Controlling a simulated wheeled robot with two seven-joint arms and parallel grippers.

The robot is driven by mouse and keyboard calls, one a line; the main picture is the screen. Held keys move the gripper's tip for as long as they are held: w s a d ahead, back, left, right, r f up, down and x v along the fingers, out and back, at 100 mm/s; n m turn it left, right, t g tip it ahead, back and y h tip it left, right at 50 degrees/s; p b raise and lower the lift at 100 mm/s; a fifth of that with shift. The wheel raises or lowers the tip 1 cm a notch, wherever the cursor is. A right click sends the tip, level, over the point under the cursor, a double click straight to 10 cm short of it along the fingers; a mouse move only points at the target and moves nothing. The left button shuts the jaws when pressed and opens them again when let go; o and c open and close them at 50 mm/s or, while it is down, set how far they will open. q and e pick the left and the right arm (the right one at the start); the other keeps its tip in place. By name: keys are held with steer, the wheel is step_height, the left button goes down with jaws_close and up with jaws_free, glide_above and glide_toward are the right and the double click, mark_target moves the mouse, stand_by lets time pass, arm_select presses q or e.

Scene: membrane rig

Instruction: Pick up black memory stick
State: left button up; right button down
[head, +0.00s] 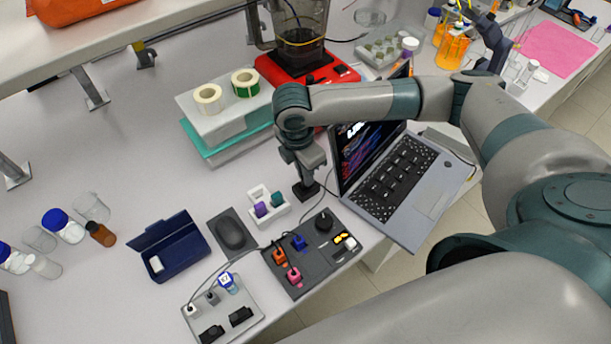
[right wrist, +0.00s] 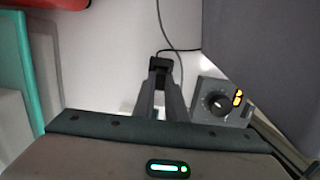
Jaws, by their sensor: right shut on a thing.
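My right gripper (head: 308,180) points down over the bench, between the white stick rack and the laptop. In the right wrist view its two fingers (right wrist: 160,72) are closed on a small black piece, which I take to be the black memory stick (right wrist: 159,63). In the head view a dark block shows at the fingertips; the fingers hide part of it, and I cannot tell if it touches the bench. The white rack (head: 283,212) beside it holds a purple stick (head: 261,209) and a teal stick (head: 277,199). My left gripper is not in view.
The open laptop (head: 400,185) stands close right of the gripper. A grey control panel (head: 313,273) with a dial is in front. A mouse (head: 232,236), navy case (head: 178,252) and grey plate (head: 240,290) lie left. Thin cables run near the gripper.

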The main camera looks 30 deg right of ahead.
step_height(320, 180, up, 8)
steer(key=b, duration=0.2)
steer(key=shift+r+b, duration=0.15)
steer(key=shift+b, duration=0.2)
steer(key=shift+r, duration=0.5)
